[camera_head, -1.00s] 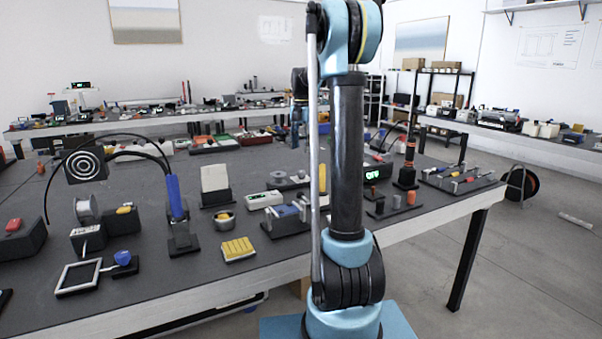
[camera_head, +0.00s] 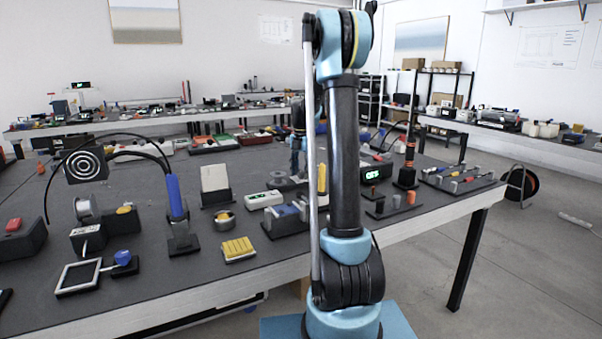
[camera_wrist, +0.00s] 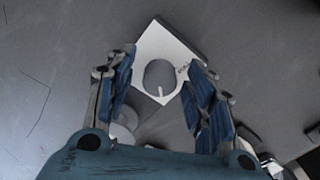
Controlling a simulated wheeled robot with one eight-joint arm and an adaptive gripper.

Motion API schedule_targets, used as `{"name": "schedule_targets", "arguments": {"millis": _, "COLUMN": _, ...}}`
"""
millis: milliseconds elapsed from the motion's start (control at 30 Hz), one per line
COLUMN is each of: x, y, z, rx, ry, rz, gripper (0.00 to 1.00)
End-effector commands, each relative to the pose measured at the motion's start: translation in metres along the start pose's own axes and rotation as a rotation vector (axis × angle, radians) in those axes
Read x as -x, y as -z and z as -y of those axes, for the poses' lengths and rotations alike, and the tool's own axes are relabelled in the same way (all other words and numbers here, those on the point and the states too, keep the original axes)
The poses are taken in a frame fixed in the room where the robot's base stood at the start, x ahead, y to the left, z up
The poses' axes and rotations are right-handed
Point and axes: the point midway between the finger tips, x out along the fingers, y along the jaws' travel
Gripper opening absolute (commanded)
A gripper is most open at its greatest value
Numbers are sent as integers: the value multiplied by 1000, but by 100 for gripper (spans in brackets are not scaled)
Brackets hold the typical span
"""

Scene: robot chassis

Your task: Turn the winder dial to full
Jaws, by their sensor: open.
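In the wrist view, a grey round dial (camera_wrist: 160,76) with a white pointer mark sits on a pale square plate (camera_wrist: 150,45). The mark points toward the bottom of the picture. Small dark lettering shows on the plate to the right of the dial; I cannot read it. My gripper (camera_wrist: 159,57) is open, with one blue-padded finger on each side of the dial. The fingers look apart from the dial; their height above it is hard to judge. In the head view my arm partly hides the gripper and the spot below it.
The dark table (camera_head: 140,290) is crowded. A yellow ribbed block (camera_head: 238,249), a blue-handled upright tool (camera_head: 176,198) and a green-lit display box (camera_head: 374,174) stand on it. In the wrist view a pale round object (camera_wrist: 122,132) lies near the left finger.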

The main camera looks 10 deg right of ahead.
Motion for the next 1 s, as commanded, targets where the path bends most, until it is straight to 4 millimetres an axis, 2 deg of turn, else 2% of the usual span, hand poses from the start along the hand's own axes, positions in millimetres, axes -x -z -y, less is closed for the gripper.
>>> {"name": "schedule_targets", "arguments": {"millis": 100, "x": 0, "y": 0, "z": 0, "rx": 0, "ry": 0, "rz": 0, "gripper": 49}}
{"name": "schedule_targets", "arguments": {"millis": 300, "x": 0, "y": 0, "z": 0, "rx": 0, "ry": 0, "rz": 0, "gripper": 5}}
{"name": "schedule_targets", "arguments": {"millis": 667, "x": 0, "y": 1, "z": -2, "rx": -27, "ry": -1, "rz": 0, "gripper": 5}}
{"name": "schedule_targets", "arguments": {"millis": 1000, "x": 1, "y": 1, "z": -2, "rx": -231, "ry": -2, "rz": 0, "gripper": 5}}
